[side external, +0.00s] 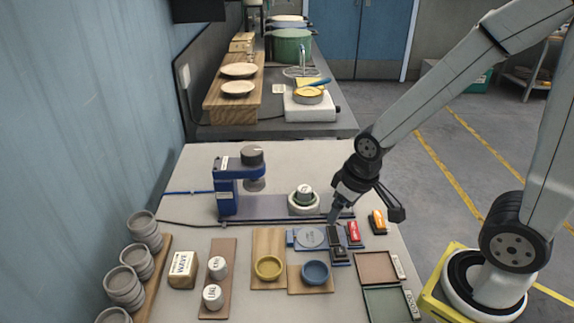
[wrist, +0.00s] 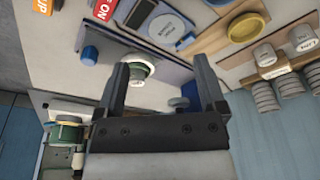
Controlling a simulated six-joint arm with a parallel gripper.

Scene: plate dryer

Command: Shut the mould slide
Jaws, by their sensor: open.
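In the side view, the mould slide appears to be a long grey plate (side external: 270,208) running right from the blue press (side external: 227,195). A white round mould (side external: 304,204) with a green and white top sits on its right part, right of the press head (side external: 253,180) and not under it. My gripper (side external: 333,214) points down near the plate's right end; contact cannot be told. In the wrist view my gripper (wrist: 161,85) is open with nothing held. The mould (wrist: 140,68) shows beyond the fingers, with a blue knob (wrist: 90,52) at the plate's end.
Black, red and orange blocks (side external: 353,233) stand in front of and right of my gripper. A blue tray with a grey disc (side external: 311,237), yellow and blue bowls (side external: 268,267) and stacked grey cups (side external: 125,285) fill the front. The table behind the press is clear.

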